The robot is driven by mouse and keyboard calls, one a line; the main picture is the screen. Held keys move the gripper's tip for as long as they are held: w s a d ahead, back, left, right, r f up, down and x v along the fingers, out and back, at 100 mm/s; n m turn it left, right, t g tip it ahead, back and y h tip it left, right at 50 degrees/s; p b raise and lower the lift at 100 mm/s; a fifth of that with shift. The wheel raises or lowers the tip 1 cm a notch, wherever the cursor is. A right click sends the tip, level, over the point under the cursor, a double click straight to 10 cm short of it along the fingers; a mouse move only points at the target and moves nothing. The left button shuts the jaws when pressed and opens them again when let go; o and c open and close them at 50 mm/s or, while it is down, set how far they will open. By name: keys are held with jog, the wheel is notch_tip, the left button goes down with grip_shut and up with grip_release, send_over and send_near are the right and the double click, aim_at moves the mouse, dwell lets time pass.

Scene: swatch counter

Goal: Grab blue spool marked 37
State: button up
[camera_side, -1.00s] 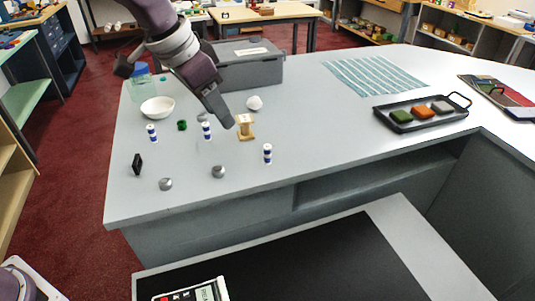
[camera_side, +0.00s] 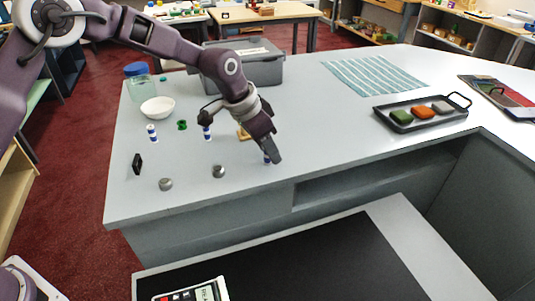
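Three small blue-and-white spools stand upright on the grey counter (camera_side: 330,133). One spool (camera_side: 152,132) is at the left, and a second spool (camera_side: 208,133) is in the middle. The third spool (camera_side: 266,159) is at the right, mostly hidden by my gripper (camera_side: 275,158). No number can be read on any of them. My gripper points down at the right spool, with its fingertips overlapping it in the picture. Whether it touches the spool, and whether the fingers are open or shut, cannot be seen.
A green spool (camera_side: 182,125), white bowl (camera_side: 158,108), black block (camera_side: 138,164) and two grey knobs (camera_side: 166,184) (camera_side: 218,171) are nearby. A tan spool (camera_side: 242,134) is partly behind my gripper. A black tray (camera_side: 440,122) stands right. The counter between is clear.

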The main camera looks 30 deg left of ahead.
grip_shut()
jog(key=shift+r, duration=0.1)
